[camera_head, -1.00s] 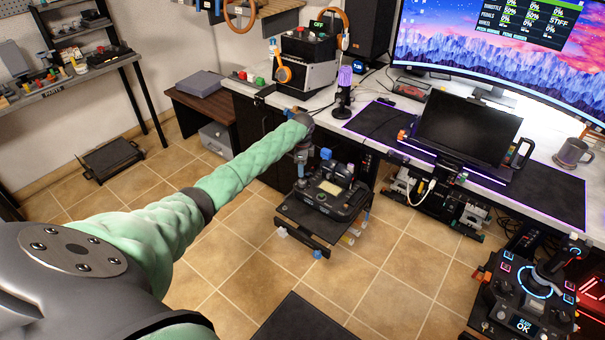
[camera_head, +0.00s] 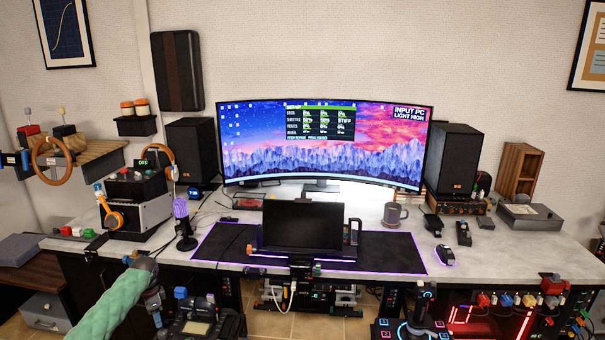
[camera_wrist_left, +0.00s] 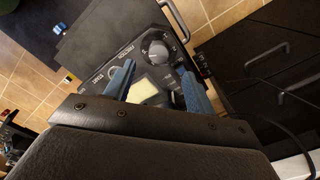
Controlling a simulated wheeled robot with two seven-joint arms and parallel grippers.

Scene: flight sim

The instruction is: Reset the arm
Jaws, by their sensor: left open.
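My left arm (camera_head: 115,305), in a green sleeve, comes in at the lower left of the head view. My left gripper (camera_head: 155,302) hangs at its end, in front of the desk and just left of a dark control unit (camera_head: 197,328). In the left wrist view my left gripper (camera_wrist_left: 158,70) has its two blue fingers spread apart with nothing held between them. A dark panel (camera_wrist_left: 155,22) with a round dial, a pale screen and "FRICTION" and "START" labels lies beyond the fingers. I cannot tell whether they touch it. My right gripper is not in view.
The white desk (camera_head: 375,205) carries a curved monitor (camera_head: 380,150), a small dark screen (camera_head: 302,226), a microphone (camera_head: 183,225) and a mug (camera_head: 394,214). A joystick unit (camera_head: 412,325) stands at the front right.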

